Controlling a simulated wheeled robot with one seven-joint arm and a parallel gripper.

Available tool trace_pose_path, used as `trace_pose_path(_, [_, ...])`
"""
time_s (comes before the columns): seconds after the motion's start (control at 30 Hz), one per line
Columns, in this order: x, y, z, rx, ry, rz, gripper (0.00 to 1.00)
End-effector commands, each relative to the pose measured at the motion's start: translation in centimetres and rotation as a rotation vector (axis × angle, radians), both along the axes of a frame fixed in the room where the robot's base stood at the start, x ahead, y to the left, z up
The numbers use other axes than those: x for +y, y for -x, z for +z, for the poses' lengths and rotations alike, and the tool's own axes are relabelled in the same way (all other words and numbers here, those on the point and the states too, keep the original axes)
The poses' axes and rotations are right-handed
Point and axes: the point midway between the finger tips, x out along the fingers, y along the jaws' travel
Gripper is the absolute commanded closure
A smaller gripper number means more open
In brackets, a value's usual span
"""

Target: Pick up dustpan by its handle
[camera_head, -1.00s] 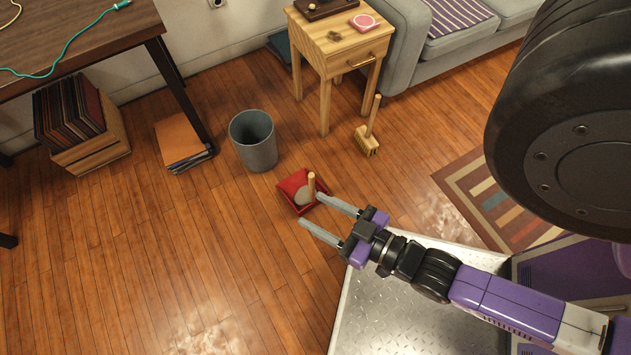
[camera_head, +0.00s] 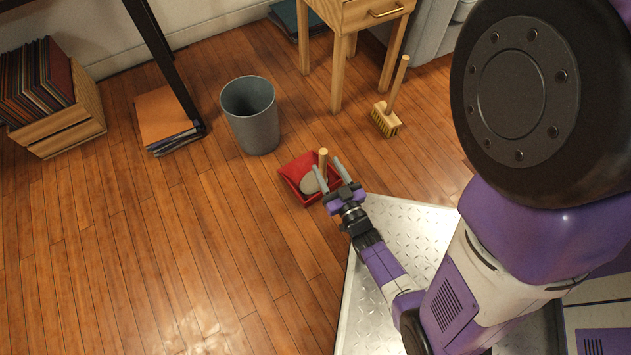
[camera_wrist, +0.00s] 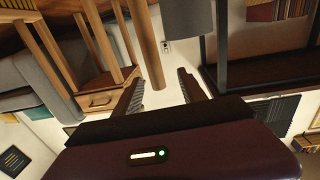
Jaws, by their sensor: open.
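The red dustpan (camera_head: 292,174) lies on the wooden floor in the head view, with a pale grey rounded patch in its pan. Its light wooden handle (camera_head: 323,156) stands upright. My gripper (camera_head: 326,164) is open, with one finger on each side of the handle in the head view. In the wrist view the handle (camera_wrist: 150,45) comes down from the top edge, and its end shows between the two open fingers (camera_wrist: 158,82). The fingers do not visibly close on it. The gripper hides part of the pan's near right side.
A grey bin (camera_head: 254,125) stands behind the dustpan to the left. A hand brush (camera_head: 387,117) stands on its bristles at the back right. A wooden side table (camera_head: 340,50) and a crate of records (camera_head: 62,130) are farther back.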

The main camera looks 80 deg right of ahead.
Motion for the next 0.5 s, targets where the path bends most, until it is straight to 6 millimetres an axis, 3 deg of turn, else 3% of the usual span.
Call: trace_pose_path(0.5, [-4.8, -2.6, -0.1, -0.004, 0.006, -0.01, 0.51])
